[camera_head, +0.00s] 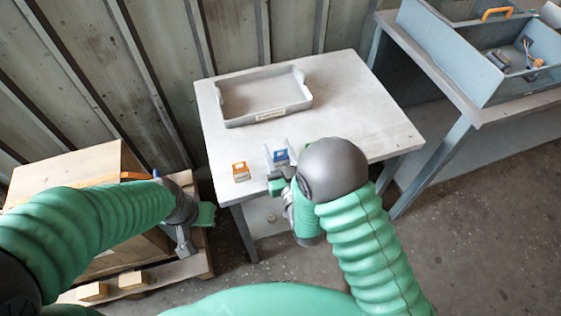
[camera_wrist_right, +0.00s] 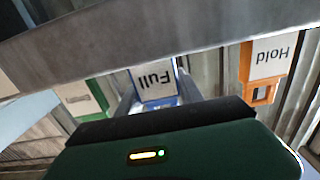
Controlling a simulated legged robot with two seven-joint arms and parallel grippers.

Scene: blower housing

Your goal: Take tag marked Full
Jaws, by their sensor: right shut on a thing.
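The tag marked Full (camera_wrist_right: 154,82) is a white card with a blue base, upside down in the wrist view. Its blue part (camera_head: 281,156) shows in the head view near the table's front edge. My right gripper (camera_head: 279,163) is shut on this tag, with a grey finger on each side of it. An orange tag marked Hold (camera_wrist_right: 264,67) stands apart to one side; it also shows in the head view (camera_head: 240,172). A green tag (camera_wrist_right: 82,98) is on the other side, its word unreadable. My left gripper (camera_head: 186,238) hangs left of the table, its jaws unclear.
A grey tray (camera_head: 240,119) with a label sits at the back of the white table (camera_head: 365,120). A wooden crate (camera_head: 75,170) stands at the left on a pallet. A blue-grey workbench (camera_head: 440,75) with a bin is at the right. The table's right part is clear.

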